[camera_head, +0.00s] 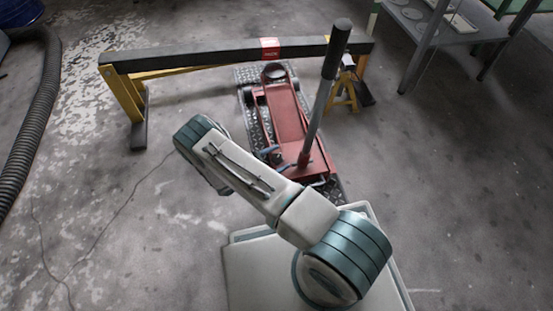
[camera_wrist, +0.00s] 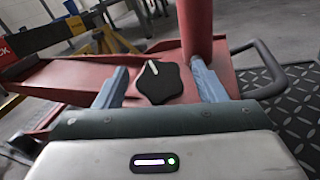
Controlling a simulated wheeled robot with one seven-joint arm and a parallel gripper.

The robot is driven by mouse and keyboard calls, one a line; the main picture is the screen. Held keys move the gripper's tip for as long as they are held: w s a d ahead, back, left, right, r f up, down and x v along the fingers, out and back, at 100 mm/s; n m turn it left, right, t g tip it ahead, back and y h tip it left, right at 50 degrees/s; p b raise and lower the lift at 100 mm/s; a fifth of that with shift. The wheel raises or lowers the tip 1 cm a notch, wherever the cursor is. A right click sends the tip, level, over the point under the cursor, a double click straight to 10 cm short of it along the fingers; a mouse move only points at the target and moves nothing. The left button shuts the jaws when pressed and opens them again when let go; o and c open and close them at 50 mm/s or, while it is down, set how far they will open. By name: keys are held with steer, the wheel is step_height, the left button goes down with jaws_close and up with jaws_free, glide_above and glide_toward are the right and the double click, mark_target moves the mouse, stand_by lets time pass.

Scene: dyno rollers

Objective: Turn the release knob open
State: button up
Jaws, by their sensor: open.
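The release knob (camera_wrist: 160,82) is a black, lobed knob with a pale pointer line on the red floor jack. In the wrist view it sits between the two blue-grey fingers of my gripper (camera_wrist: 160,88), which are apart on either side of it. I cannot tell whether either finger touches it. The pointer line slants slightly up and left. In the head view the red jack (camera_head: 287,118) stands with its long handle (camera_head: 325,95) tilted up to the right. The knob and my gripper are hidden there behind my arm.
A black beam (camera_head: 200,59) on yellow stands crosses behind the jack. The jack rests on dark tread plate (camera_wrist: 298,112). A black hose (camera_head: 38,120) lies at far left, and a grey table (camera_head: 450,30) stands at upper right.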

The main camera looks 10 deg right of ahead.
steer(key=shift+c, duration=0.2)
steer(key=c, duration=0.9)
steer(key=shift+n+t, duration=0.5)
steer(key=shift+n, duration=0.1)
steer(key=n+t+y+p, duration=0.1)
steer(key=n+t, duration=0.1)
steer(key=n, duration=0.1)
steer(key=n+t+y+p, duration=0.1)
steer(key=n+t+p, duration=0.1)
steer(key=n+t, duration=0.1)
steer(key=shift+r+y, duration=0.2)
steer(key=shift+y, duration=0.1)
steer(key=n+t+y+p, duration=0.1)
steer(key=n+t+y, duration=0.1)
steer(key=n, duration=0.1)
steer(key=shift+p, duration=0.4)
steer(key=shift+f+n+t+y+p, duration=0.15)
steer(key=shift+n+t+y+p, duration=0.55)
steer(key=shift+n+y, duration=0.5)
steer(key=shift+f+n, duration=0.1)
steer(key=shift+n, duration=0.3)
